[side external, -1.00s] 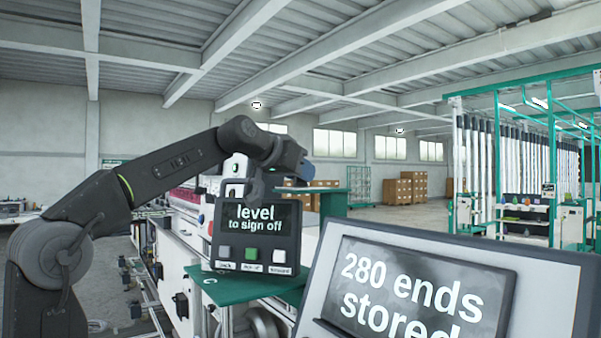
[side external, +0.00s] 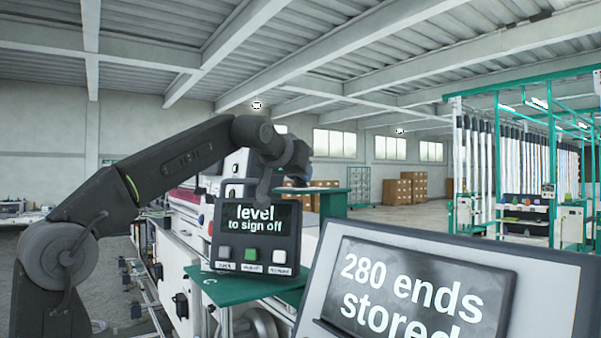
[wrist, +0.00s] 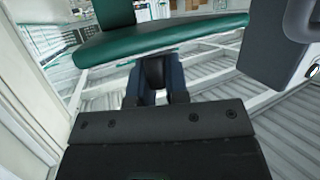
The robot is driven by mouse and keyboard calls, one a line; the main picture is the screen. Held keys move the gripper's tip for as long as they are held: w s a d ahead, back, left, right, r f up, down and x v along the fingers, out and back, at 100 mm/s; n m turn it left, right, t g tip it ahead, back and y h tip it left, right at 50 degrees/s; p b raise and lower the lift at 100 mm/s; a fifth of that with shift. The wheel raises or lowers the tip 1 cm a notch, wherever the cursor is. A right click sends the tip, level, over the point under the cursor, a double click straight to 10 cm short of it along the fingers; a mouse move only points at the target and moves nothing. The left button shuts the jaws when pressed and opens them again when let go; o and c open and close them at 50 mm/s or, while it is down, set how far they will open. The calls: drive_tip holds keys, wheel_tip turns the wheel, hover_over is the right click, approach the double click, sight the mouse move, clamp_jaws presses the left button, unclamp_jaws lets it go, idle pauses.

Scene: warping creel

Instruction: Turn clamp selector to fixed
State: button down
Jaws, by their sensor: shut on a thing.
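My gripper (wrist: 155,88) shows in the wrist view with its two blue-grey fingers on either side of a small dark rounded piece (wrist: 154,70). The fingers are shut on this piece, just below the edge of a green panel (wrist: 150,42). The piece sits where a selector knob could be, but its markings and pointer are not visible, so its setting cannot be told. In the side view my wrist hangs behind the black display box (side external: 255,234), and the fingers and the held piece are mostly hidden.
The display box reads "level to sign off" and stands on a green shelf (side external: 255,289). A larger screen (side external: 420,290) reading "280 ends stored" fills the front right. A grey housing (wrist: 275,55) with a handle is close on the right in the wrist view.

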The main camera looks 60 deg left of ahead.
drive_tip(key=shift+f+n+g+y, duration=0.15)
drive_tip(key=shift+n+g+y, duration=0.85)
drive_tip(key=shift+n+y, duration=0.35)
drive_tip(key=c, duration=1.1)
unclamp_jaws()
drive_tip(key=v, duration=1.4)
drive_tip(key=shift+w+f, duration=0.1)
drive_tip(key=shift+f, duration=0.05)
drive_tip(key=s+d+f+m+g+h, duration=0.1)
drive_tip(key=s+f, duration=0.4)
drive_tip(key=f, duration=0.8)
drive_tip(key=s+d+f+m+g+h, duration=0.2)
drive_tip(key=s+d+f+m+h, duration=0.2)
drive_tip(key=f, duration=0.9)
drive_tip(key=s+d+f+m+g+h, duration=0.1)
drive_tip(key=s+d+f+m+h, duration=0.2)
drive_tip(key=f, duration=1)
drive_tip(key=shift+s+f+g+h, duration=0.2)
drive_tip(key=shift+s+g+h, duration=0.15)
drive_tip(key=shift+s, duration=0.95)
